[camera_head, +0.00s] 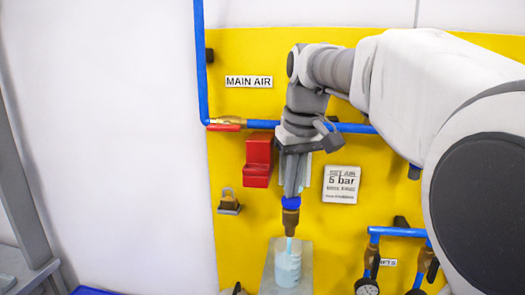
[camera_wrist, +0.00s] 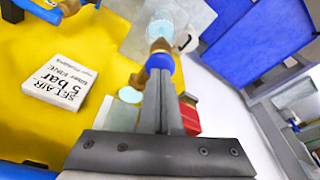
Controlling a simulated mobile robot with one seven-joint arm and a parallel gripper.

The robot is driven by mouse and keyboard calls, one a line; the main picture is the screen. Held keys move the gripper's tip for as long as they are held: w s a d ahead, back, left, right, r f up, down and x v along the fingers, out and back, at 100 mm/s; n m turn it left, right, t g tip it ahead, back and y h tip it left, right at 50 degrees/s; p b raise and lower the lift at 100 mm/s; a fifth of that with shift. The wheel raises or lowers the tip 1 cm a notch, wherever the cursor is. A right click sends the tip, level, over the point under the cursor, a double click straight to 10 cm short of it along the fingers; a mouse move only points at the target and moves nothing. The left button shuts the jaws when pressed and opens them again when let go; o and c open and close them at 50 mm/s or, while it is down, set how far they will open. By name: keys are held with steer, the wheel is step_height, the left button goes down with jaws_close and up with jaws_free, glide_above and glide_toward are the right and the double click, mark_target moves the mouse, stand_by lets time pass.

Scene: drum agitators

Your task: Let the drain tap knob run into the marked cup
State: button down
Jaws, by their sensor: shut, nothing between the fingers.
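My gripper (camera_head: 292,192) points down in front of the yellow panel, its fingers shut and empty. Its tips are at the blue drain tap knob (camera_head: 291,203); I cannot tell whether they touch it. Below the knob is a brass tap body (camera_head: 290,217). A pale blue stream (camera_head: 289,244) runs from the tap down into the clear marked cup (camera_head: 288,268), which holds some pale blue liquid. In the wrist view the fingers (camera_wrist: 159,82) reach toward the blue knob (camera_wrist: 160,62), with the cup (camera_wrist: 161,28) beyond it.
The cup stands on a grey shelf (camera_head: 269,276). A red box (camera_head: 257,160), a padlock (camera_head: 229,204) and a white pressure sign (camera_head: 341,184) are on the panel around my gripper. Blue pipe with a red-handled valve (camera_head: 225,126) runs behind. Gauges (camera_head: 367,287) are at lower right.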

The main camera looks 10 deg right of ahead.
steer(key=w+p+v, duration=0.1)
steer(key=p+v, duration=0.5)
steer(key=shift+r+p, duration=0.3)
steer(key=shift+r, duration=0.25)
steer(key=shift+w+a, duration=0.1)
steer(key=s+f+m+t+b, duration=0.2)
steer(key=s+f+t+b, duration=0.1)
steer(key=s+f, duration=1.3)
steer(key=s+b, duration=0.1)
steer(key=s, duration=0.3)
